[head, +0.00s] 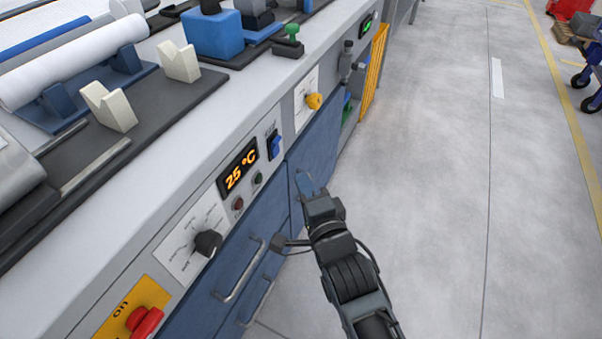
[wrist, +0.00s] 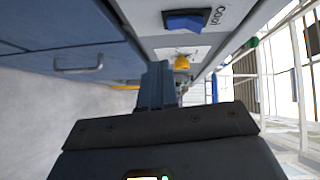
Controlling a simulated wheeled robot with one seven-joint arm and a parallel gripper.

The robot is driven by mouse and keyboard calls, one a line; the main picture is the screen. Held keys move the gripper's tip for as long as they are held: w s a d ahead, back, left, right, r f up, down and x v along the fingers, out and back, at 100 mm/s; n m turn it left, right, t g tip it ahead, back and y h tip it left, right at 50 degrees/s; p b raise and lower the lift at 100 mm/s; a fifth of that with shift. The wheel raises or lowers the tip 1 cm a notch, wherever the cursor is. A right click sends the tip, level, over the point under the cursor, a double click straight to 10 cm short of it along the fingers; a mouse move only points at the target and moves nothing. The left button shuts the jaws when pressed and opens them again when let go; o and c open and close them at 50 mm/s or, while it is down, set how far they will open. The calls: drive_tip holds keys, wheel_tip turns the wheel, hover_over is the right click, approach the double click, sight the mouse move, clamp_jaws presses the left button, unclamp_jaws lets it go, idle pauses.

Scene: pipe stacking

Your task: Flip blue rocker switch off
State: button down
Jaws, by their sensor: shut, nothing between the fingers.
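The blue rocker switch (head: 275,147) sits on the front panel of the bench, just right of the orange 25 °C display. In the wrist view the blue rocker switch (wrist: 187,20) is at the top centre, beside the printed word "Cool". My gripper (head: 306,183) is in front of the blue cabinet door, below and to the right of the switch, and apart from it. In the wrist view my gripper (wrist: 158,72) has its fingers together with nothing between them. Which side of the rocker is pressed in is too small to tell.
A yellow knob (head: 314,101) is right of the switch. A black dial (head: 208,243) and a red emergency button (head: 145,321) are to the left. Drawer handles (head: 239,270) stick out below. The floor (head: 440,200) to the right is clear.

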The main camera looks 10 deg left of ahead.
drive_tip(key=f+v, duration=0.1)
drive_tip(key=v, duration=0.6)
drive_tip(key=shift+s+d+f+p, duration=0.15)
drive_tip(key=shift+s+f+p, duration=0.05)
drive_tip(key=shift+f+p, duration=0.15)
